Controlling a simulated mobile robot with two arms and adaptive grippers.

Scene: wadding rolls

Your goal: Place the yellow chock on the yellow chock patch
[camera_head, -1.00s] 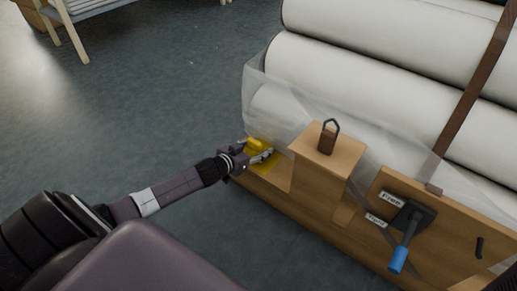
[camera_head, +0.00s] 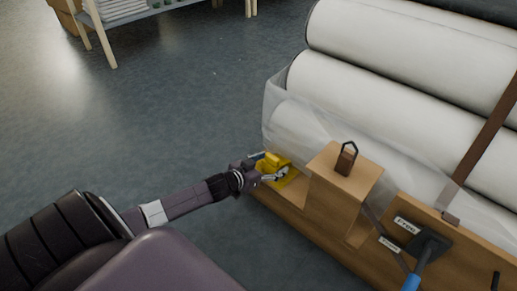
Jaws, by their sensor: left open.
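The yellow chock (camera_head: 270,161) sits at the left end of the wooden base, by the plastic-wrapped white rolls. The yellow patch (camera_head: 287,178) shows on the wood beneath and beside it. My left gripper (camera_head: 272,168) comes in from the left with its fingers open, one on each side of the chock. The fingers partly cover the chock, and I cannot tell whether its underside fully touches the patch. My right gripper is not in view.
A wooden block with a brown handled piece (camera_head: 346,160) stands just right of the patch. A blue-handled lever (camera_head: 424,258) and a brown strap (camera_head: 482,145) are farther right. Stacked white rolls (camera_head: 400,100) rise behind. Grey floor lies clear at left, with a shelf (camera_head: 104,40) beyond.

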